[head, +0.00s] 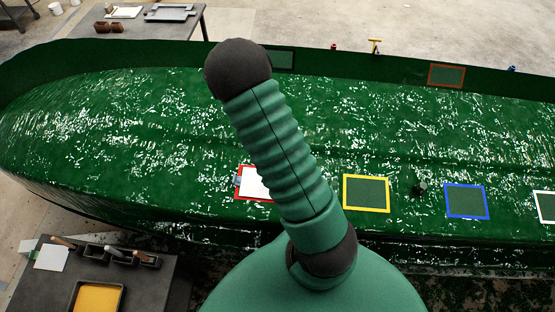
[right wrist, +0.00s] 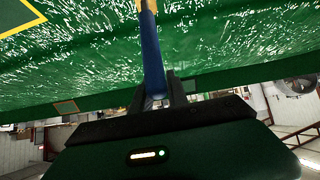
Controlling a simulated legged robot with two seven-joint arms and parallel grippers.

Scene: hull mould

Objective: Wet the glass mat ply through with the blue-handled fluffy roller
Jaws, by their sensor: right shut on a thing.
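A white sheet (head: 255,182), which looks like the glass mat ply, lies in a red frame on the green hull mould (head: 120,130). A ribbed green part of my own body hides its right side in the head view. In the right wrist view my right gripper (right wrist: 157,92) is shut on a blue handle (right wrist: 152,55). The handle turns yellowish at the top edge, and the roller's head is out of view. The mould's glossy green surface lies beyond the handle. Neither gripper shows in the head view.
Yellow (head: 367,207) and blue (head: 466,217) frames lie right of the sheet, with a small dark knob (head: 420,188) between them. A dark bench (head: 150,290) at lower left holds a tray of yellow liquid (head: 97,297) and several tools. Another table (head: 185,30) stands behind.

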